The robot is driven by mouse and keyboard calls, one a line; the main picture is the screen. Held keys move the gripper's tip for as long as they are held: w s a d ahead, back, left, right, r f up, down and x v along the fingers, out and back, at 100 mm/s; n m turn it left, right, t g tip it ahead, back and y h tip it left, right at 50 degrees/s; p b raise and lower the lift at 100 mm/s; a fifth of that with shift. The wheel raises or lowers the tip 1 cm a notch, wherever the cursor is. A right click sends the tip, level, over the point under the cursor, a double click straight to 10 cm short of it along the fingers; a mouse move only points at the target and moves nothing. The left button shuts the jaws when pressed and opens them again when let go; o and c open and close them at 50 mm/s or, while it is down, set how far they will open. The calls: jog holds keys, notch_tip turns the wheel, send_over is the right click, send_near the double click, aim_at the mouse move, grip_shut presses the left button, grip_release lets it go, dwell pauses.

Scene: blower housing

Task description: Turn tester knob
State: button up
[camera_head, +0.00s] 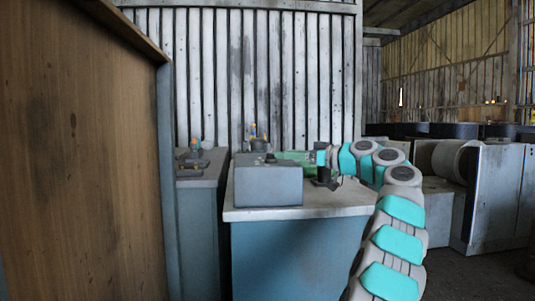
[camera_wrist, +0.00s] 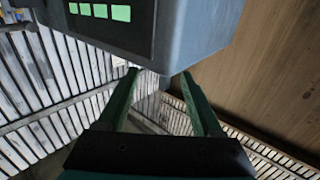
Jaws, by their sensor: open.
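The tester is a grey box (camera_head: 267,184) on the light top of a blue cabinet. In the wrist view, its dark panel with several lit green rectangles (camera_wrist: 100,12) fills the top. A small dark piece (camera_head: 270,158) stands on the box's top edge in the head view; I cannot tell whether it is the knob. My gripper (camera_head: 285,156) reaches in from the right, at the box's far side. In the wrist view, my gripper (camera_wrist: 160,75) is open, its two green fingers apart just below the tester's corner.
A tall wooden panel (camera_head: 80,150) stands close on the left. A second blue cabinet (camera_head: 200,230) with small items on top is beside the tester's cabinet (camera_head: 290,260). A ribbed metal wall (camera_head: 240,75) is behind. Grey machines (camera_head: 490,190) stand at right.

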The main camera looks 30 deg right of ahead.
aim_at(271, 158)
jog(key=p+x, duration=0.1)
jog(key=x, duration=0.5)
jog(key=shift+a, duration=0.1)
grip_shut()
dwell(0.3)
